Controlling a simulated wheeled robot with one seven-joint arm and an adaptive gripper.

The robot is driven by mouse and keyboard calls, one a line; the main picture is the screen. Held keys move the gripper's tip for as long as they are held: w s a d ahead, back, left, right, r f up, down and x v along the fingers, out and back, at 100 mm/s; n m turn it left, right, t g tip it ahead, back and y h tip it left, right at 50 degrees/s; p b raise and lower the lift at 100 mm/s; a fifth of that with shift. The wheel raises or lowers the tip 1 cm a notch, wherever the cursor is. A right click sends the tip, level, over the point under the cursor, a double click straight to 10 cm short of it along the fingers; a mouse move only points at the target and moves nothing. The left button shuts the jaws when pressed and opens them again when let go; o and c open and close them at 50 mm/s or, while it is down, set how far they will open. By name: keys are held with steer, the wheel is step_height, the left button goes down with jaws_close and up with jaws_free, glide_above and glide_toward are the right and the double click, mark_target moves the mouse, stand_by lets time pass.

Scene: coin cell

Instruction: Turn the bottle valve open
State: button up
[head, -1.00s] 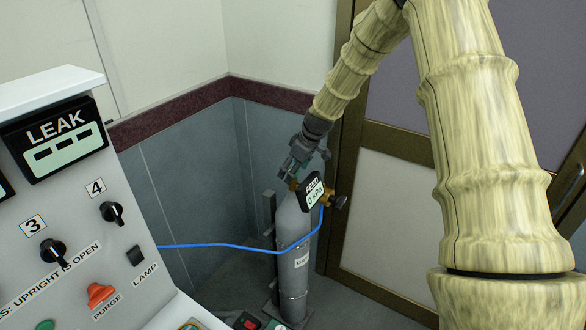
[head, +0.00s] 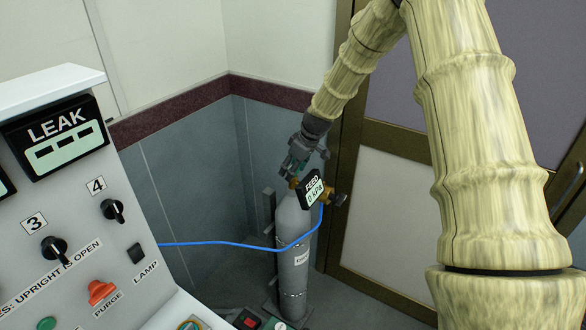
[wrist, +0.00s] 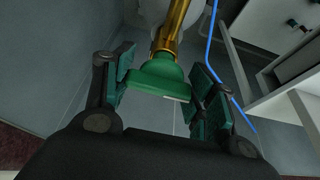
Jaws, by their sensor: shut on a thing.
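The grey gas bottle (head: 293,255) stands upright in the corner in the head view. Its valve is a green knob on a brass stem, seen in the wrist view as the green valve knob (wrist: 158,78). My gripper (head: 291,171) comes down on the bottle's top from above. In the wrist view its two green-padded fingers lie on either side of the knob, shut on it. In the head view the knob is mostly hidden by the fingers. A FEED gauge (head: 313,192) beside the valve reads 0 kPa.
A brass regulator with a dark knob (head: 340,200) sticks out to the right of the bottle. A blue hose (head: 225,243) runs left to the control panel (head: 85,215), which has black knobs and a LEAK display (head: 63,143). A framed door stands behind on the right.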

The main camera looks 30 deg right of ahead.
steer(key=m, duration=0.2)
steer(key=m+h, duration=0.1)
steer(key=m, duration=0.1)
steer(key=shift+r+t+h, duration=0.1)
steer(key=shift+t+h, duration=0.2)
steer(key=m+h, duration=0.1)
steer(key=m, duration=0.3)
steer(key=shift+m+h+p, duration=0.3)
steer(key=shift+h, duration=0.1)
steer(key=m, duration=0.2)
steer(key=m+g+h+p, duration=0.1)
steer(key=m, duration=0.1)
steer(key=shift+w+m+h, duration=0.1)
steer(key=shift+m+h, duration=0.2)
steer(key=m+g+h+p, duration=0.1)
steer(key=m, duration=0.3)
steer(key=shift+m, duration=0.3)
steer(key=o, duration=1)
steer(key=shift+o, duration=0.2)
